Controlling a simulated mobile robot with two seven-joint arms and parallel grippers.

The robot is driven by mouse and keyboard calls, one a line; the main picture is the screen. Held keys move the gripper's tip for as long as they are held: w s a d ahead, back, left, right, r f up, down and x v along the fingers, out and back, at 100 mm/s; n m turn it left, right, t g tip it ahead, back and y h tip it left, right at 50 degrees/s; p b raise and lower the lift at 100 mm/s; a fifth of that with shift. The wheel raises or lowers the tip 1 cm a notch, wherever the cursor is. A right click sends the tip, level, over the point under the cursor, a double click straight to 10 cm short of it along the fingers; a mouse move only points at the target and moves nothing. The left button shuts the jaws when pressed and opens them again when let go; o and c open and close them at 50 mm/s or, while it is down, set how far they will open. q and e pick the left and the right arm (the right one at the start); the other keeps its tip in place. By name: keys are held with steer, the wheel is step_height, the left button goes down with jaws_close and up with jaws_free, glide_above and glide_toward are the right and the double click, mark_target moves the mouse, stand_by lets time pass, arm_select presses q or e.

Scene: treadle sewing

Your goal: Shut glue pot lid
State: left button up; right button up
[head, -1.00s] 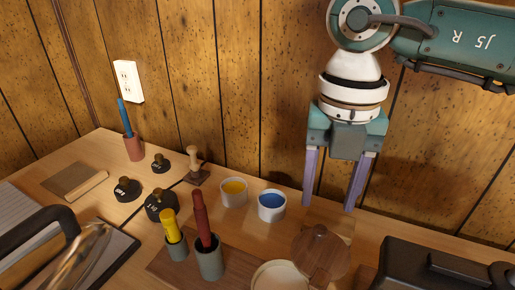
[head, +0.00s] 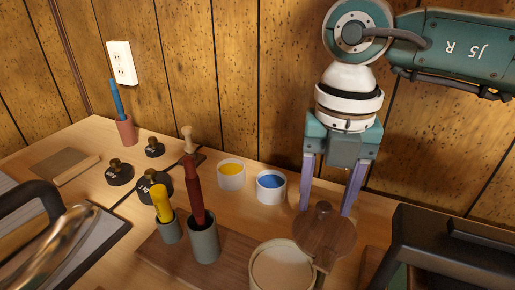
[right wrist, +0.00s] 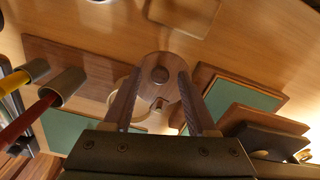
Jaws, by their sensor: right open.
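The glue pot (head: 283,268) is a round cream pot near the bottom of the head view. Its round wooden lid (head: 325,238) with a small knob is open, off the pot's mouth toward the back right. My right gripper (head: 325,210) points down with open, empty fingers at the far side of the lid. In the right wrist view the lid (right wrist: 160,72) shows between my right fingers (right wrist: 160,85), and the pot is partly hidden behind them. Whether the fingers touch the lid is unclear.
A wooden board (head: 232,250) carries grey cups with a yellow-handled and a red-handled tool. Yellow (head: 231,175) and blue (head: 271,187) paint cups stand behind it. A dark boxy object (head: 440,245) is close on the right. The panelled wall rises behind.

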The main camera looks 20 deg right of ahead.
arm_select(q)
steer(key=shift+f, duration=0.15)
arm_select(e)
steer(key=shift+f, duration=0.15)
arm_select(q)
steer(key=shift+d+f+b, duration=0.15)
steer(key=shift+f+b, duration=0.35)
steer(key=shift+b, duration=0.15)
arm_select(e)
steer(key=shift+f, duration=0.65)
arm_select(q)
steer(key=shift+r, duration=0.1)
arm_select(e)
steer(key=shift+r, duration=0.1)
arm_select(q)
steer(key=shift+r+p, duration=0.25)
steer(key=shift+p, duration=0.1)
arm_select(e)
steer(key=shift+r, duration=0.2)
